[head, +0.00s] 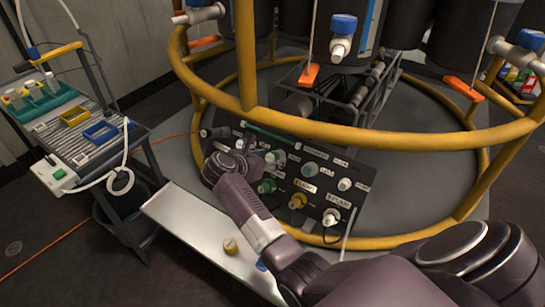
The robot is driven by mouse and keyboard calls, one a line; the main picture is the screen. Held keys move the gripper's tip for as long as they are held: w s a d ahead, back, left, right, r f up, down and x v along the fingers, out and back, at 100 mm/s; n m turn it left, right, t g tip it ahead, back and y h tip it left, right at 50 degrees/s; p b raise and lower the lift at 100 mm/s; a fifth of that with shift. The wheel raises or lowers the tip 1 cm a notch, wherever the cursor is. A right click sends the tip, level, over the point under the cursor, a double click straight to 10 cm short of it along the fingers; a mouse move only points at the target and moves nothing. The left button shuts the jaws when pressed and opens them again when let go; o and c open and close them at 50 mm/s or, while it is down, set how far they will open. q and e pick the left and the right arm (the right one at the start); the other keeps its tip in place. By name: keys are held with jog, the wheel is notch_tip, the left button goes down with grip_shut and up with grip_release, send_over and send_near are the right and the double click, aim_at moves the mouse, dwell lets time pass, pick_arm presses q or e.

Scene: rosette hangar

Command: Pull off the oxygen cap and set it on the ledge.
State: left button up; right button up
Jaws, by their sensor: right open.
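A dark, tilted panel (312,232) carries several capped connectors with small labels that I cannot read well. A green cap (267,186) sits on it, with a yellow cap (297,201) and a white cap (331,217) to its lower right. Which one is the oxygen cap I cannot tell from the labels. The pale ledge (185,218) runs below the panel. My right gripper (274,158) is open at the panel's upper left, just above the green cap; its wrist and fingers partly hide the connectors there. Contact is unclear. My left gripper is out of view.
A small tan-yellow cap (230,245) and a blue piece (262,265) lie on the ledge, the blue one partly hidden by my arm. A yellow ring rail (340,138) curves above the panel. A cart (95,150) with trays stands at left. The ledge's left part is bare.

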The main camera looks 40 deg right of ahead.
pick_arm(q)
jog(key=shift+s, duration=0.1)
pick_arm(e)
jog(key=c, duration=0.7)
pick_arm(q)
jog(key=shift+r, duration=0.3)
pick_arm(e)
grip_shut()
jog(key=shift+a+r, duration=0.1)
jog(key=shift+a, duration=0.05)
